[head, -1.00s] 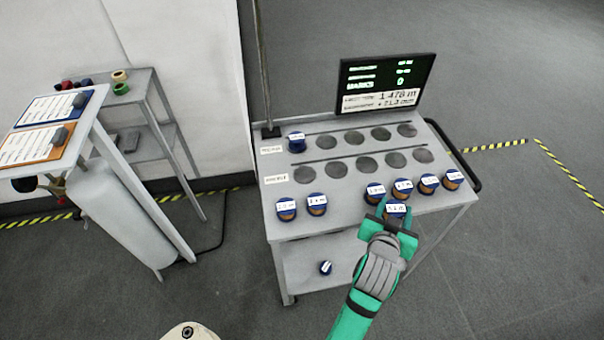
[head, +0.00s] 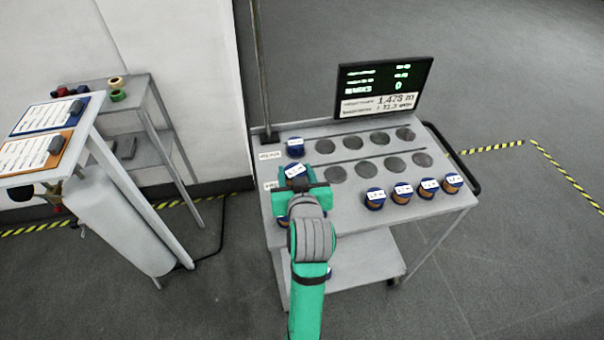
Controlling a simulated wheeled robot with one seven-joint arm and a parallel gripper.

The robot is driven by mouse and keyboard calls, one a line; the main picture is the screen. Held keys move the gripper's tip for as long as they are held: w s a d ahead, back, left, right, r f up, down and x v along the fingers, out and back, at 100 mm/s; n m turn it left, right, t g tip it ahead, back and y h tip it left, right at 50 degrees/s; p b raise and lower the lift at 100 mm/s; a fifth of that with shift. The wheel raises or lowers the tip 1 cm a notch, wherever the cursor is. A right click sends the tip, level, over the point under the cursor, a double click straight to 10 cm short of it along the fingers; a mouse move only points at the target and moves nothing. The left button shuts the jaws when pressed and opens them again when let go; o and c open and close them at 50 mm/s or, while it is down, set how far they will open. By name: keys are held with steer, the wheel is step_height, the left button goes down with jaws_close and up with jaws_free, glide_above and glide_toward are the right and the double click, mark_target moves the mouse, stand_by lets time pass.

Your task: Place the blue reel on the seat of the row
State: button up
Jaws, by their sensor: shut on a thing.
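My gripper (head: 297,186) is shut on a blue reel (head: 294,170) with a white label on top. It is at the left end of the nearer row of round dark seats on the grey cart (head: 350,222). The reel and gripper cover that row's leftmost seat; I cannot tell whether the reel touches it. The row's other seats, such as the one just right of the gripper (head: 336,174), are empty. Another blue reel (head: 295,147) stands at the left end of the farther row, whose other seats (head: 379,137) are empty.
Several labelled reels (head: 402,192) stand along the cart's front right. Reels at its front left are mostly hidden behind my gripper. A screen (head: 385,88) stands at the back and a thin pole (head: 262,80) at the back left. A side table (head: 135,95) is farther left.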

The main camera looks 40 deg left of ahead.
steer(key=w+a+f, duration=0.1)
steer(key=w+f, duration=0.1)
steer(key=w+a+f, duration=0.1)
steer(key=w+f, duration=0.1)
steer(key=w, duration=0.1)
steer(key=w+a+f, duration=0.1)
steer(key=w+f, duration=0.1)
steer(key=w, duration=0.1)
steer(key=shift+a+f, duration=0.3)
steer(key=shift+a, duration=0.05)
steer(key=shift+w+a+f, duration=0.2)
steer(key=shift+w+f, duration=0.15)
steer(key=shift+f, duration=0.15)
steer(key=shift+w+a+f, duration=0.15)
steer(key=shift+w+f, duration=0.2)
steer(key=shift+f, duration=1.5)
steer(key=shift+f, duration=0.15)
steer(key=o, duration=1.1)
steer(key=shift+c, duration=0.2)
